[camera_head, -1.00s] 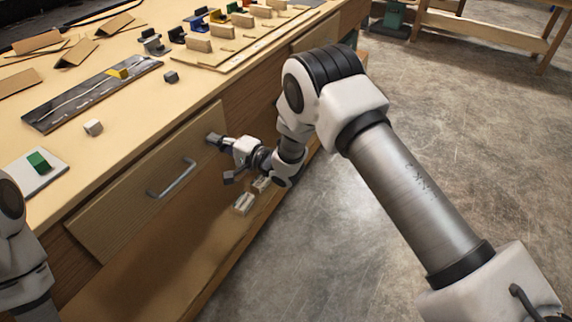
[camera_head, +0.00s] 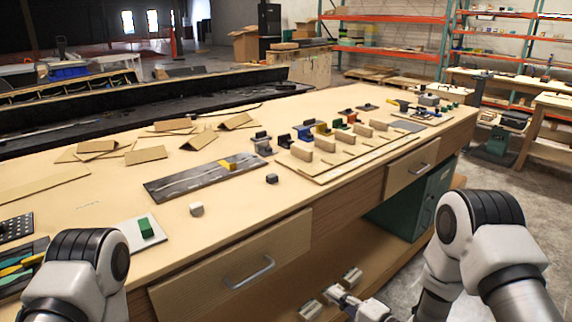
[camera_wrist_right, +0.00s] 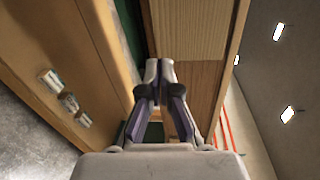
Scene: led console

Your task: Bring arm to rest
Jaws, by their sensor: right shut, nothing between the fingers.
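My right arm (camera_head: 470,250) comes in at the right of the head view, bent, beside the workbench (camera_head: 100,200). My right gripper (camera_head: 338,292) is low in front of the bench, near the lower shelf, partly cut off by the bottom edge. In the right wrist view its two fingers (camera_wrist_right: 160,70) meet at the tips, with nothing between them. They point along the wooden bench front. My left arm (camera_head: 80,280) shows only as a joint at the lower left of the head view; its gripper is out of view.
A drawer (camera_head: 190,285) with a metal handle (camera_head: 250,272) is in the bench front. Small metal-looking pieces (camera_head: 352,276) lie on the lower shelf near the right gripper. A green cabinet (camera_head: 420,205) stands under the bench. Bare floor (camera_head: 490,175) lies to the right.

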